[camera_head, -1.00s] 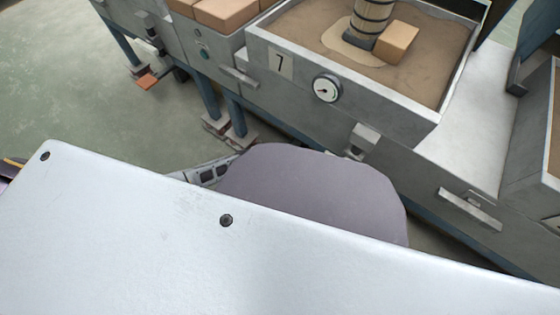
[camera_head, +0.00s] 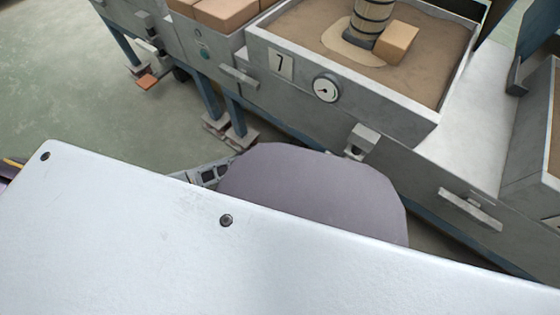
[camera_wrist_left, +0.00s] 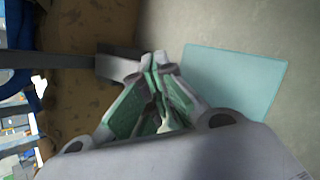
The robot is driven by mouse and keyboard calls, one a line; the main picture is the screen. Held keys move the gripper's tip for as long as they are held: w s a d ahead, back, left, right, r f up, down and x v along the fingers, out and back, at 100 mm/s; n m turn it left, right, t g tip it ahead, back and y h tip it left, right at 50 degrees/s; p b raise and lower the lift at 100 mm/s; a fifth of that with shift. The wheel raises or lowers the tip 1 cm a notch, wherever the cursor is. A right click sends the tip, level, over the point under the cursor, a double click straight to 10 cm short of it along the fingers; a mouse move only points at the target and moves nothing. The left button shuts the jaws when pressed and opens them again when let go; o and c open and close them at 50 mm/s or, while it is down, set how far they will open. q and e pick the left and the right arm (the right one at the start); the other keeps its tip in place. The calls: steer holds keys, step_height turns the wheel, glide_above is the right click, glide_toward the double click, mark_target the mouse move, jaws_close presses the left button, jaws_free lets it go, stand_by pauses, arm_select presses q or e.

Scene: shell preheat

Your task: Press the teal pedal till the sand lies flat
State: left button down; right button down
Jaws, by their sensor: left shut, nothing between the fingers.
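The teal pedal (camera_wrist_left: 235,80) shows in the left wrist view as a flat pale teal plate to the right of my left gripper (camera_wrist_left: 158,58). The gripper is shut and empty, its green-padded fingers together at the plate's left edge; I cannot tell whether they touch it. In the head view, sand (camera_head: 320,20) fills the open box marked 7 (camera_head: 345,90). A banded, barrel-like post (camera_head: 370,18) and a tan block (camera_head: 397,43) stand in it, with a paler patch of sand around the post's foot. My right gripper is not in view.
A round gauge (camera_head: 327,88) sits on the box's front. An orange pedal (camera_head: 148,82) lies near the floor at the far left. A brown spotted surface (camera_wrist_left: 90,80) and a dark bar (camera_wrist_left: 60,61) lie left of my gripper. Green floor (camera_head: 60,80) is open at left.

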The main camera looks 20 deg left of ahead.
arm_select(q)
steer(key=shift+s+a+f, duration=0.1)
steer(key=shift+s+f, duration=0.15)
steer(key=shift+f, duration=0.5)
stand_by(1.1)
steer(key=shift+r, duration=0.2)
steer(key=shift+w+r+p, duration=0.2)
steer(key=shift+r+p, duration=1.2)
steer(key=shift+w+r+p, duration=0.15)
steer(key=shift+r+p, duration=1.2)
steer(key=shift+r, duration=0.05)
steer(key=shift+w+r+p, duration=0.1)
steer(key=shift+r+p, duration=2.2)
steer(key=shift+r, duration=0.2)
